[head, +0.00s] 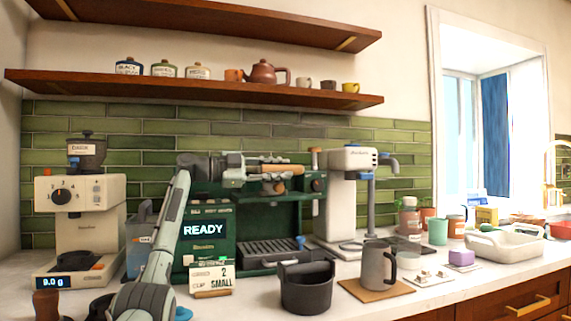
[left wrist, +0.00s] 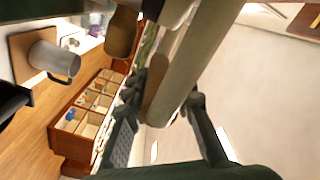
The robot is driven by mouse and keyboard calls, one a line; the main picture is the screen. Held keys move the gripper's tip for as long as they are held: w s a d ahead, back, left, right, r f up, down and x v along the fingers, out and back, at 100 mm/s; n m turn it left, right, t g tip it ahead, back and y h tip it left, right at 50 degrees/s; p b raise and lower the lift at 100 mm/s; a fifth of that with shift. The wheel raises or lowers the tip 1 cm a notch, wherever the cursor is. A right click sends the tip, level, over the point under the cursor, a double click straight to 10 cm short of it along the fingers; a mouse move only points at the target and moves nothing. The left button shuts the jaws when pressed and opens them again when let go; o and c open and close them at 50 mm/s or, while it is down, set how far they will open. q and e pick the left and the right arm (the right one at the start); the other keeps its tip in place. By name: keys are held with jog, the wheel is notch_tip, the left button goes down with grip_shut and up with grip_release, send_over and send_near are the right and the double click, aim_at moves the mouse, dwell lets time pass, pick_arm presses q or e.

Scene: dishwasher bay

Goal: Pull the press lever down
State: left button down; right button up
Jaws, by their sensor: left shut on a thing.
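The green espresso machine (head: 206,252) with a READY display stands on the counter. My left gripper (head: 268,170) is in front of its upper part, with my arm rising from the lower left. It is shut on a wooden-ended lever (head: 290,168), which lies about level in the head view. In the left wrist view the lever (left wrist: 190,70) runs as a thick bar between the dark fingers (left wrist: 160,115). The fingers hide part of it. My right gripper is not in view.
A brown knob (left wrist: 121,33) is close to the lever. A dark container (head: 306,290), a grey mug (head: 377,266) and a small sign (head: 211,278) stand in front of the machine. A cream grinder (head: 88,220) is left, a white machine (head: 340,200) right.

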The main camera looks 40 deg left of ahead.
pick_arm(q)
jog(key=shift+f, duration=0.15)
jog(key=shift+f+m, duration=0.1)
jog(key=shift+m, duration=0.2)
jog(key=c, duration=1.3)
grip_release()
jog(key=shift+a, duration=0.1)
jog(key=v, duration=1.2)
